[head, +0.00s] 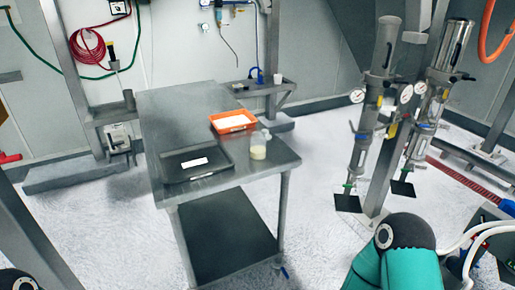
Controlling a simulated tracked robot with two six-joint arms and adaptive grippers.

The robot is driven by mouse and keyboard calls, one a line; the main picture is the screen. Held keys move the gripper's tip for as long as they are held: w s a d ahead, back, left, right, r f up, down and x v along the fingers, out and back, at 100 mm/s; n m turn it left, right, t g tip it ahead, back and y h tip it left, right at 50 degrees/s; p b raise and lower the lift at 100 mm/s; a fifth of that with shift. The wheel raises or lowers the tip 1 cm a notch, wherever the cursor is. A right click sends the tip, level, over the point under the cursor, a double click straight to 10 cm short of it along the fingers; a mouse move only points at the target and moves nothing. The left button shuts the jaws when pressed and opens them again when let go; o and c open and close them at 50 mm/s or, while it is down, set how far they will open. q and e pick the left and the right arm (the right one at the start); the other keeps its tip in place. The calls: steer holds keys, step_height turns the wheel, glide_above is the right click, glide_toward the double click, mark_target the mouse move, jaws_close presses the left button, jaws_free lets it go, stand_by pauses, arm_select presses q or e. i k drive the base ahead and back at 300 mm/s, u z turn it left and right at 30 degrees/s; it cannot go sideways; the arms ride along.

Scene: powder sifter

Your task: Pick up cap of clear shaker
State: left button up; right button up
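A small clear shaker (258,150) with pale contents in its lower part stands upright on the metal table (175,105), near the table's right front corner. A pale, translucent top shows on the shaker, but it is too small to tell the cap's exact shape or how it is seated. Neither of my grippers is in view. Only a teal and black part of my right arm shows at the lower right, and a dark part of my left arm at the lower left corner, both well apart from the shaker.
An orange tray (233,130) with white contents sits behind the shaker. A dark flat tray (180,175) with a white label lies to its left. The table has a lower shelf (230,235). Tall metal tube equipment (365,130) stands to the right. Floor between is clear.

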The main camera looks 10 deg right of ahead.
mark_target(268, 136)
steer(key=u, duration=0.55)
steer(key=i, duration=0.15)
steer(key=z, duration=2.7)
steer(key=k, duration=0.5)
steer(key=u, duration=1.05)
steer(key=i, duration=1)
